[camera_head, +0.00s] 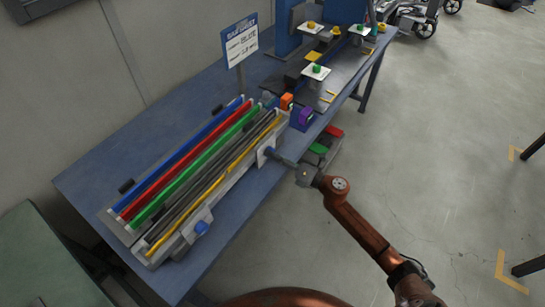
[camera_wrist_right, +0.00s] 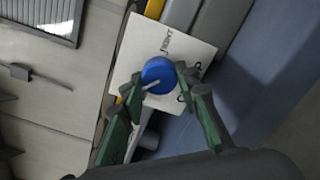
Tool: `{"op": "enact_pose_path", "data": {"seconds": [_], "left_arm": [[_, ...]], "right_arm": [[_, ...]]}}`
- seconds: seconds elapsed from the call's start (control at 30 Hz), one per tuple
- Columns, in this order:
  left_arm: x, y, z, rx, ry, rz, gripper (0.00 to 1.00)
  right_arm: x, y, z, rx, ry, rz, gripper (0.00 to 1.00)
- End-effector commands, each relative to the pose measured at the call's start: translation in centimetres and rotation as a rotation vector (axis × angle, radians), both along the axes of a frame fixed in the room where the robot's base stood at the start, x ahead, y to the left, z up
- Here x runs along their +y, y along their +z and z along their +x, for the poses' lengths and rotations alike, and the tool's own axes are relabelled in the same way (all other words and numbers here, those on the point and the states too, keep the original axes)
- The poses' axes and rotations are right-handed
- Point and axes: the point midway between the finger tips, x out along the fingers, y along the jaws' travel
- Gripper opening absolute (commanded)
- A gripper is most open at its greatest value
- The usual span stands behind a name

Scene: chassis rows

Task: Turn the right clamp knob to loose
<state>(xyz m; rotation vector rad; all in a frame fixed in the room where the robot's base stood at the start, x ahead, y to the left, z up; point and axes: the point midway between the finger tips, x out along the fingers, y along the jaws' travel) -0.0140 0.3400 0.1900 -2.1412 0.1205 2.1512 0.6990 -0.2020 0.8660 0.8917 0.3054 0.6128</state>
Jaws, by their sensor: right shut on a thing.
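The right clamp knob (camera_wrist_right: 157,72) is blue and round with a pale pointer line toward the lower left in the wrist view. It sits on a white plate (camera_wrist_right: 203,57) marked RIGHT; other marks are partly covered by a finger. In the head view the plate (camera_head: 262,158) is at the right end of the rack's front rail, and the knob is largely hidden by my gripper. My right gripper (camera_head: 279,157) is shut on this knob, with green-padded fingers (camera_wrist_right: 158,78) on either side of it. My left gripper is not in view.
The rack (camera_head: 187,234) holds several coloured bars on the blue table (camera_head: 235,212). A sign (camera_head: 240,44) stands behind. Orange (camera_head: 287,101) and purple (camera_head: 305,117) blocks are close by. Open floor lies right.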

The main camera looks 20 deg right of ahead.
Motion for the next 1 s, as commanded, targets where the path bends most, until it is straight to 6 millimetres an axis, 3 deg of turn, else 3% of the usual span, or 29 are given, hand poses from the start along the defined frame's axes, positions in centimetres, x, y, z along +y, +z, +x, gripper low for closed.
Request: {"op": "enact_pose_path", "data": {"seconds": [0.03, 0.67, 0.8, 1.0], "left_arm": [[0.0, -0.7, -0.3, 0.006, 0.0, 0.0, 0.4], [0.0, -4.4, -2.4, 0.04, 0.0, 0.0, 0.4], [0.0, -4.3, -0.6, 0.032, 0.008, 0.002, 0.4], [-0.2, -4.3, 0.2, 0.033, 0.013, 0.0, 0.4]], "right_arm": [[0.2, -0.9, -0.2, -0.021, 0.006, -0.039, 0.05], [0.1, -0.9, -0.1, -0.327, 0.009, -0.432, 0.05], [0.1, -0.9, -0.1, -0.361, 0.009, -0.476, 0.05], [0.1, -0.8, -0.1, -0.386, 0.009, -0.508, 0.05]]}}
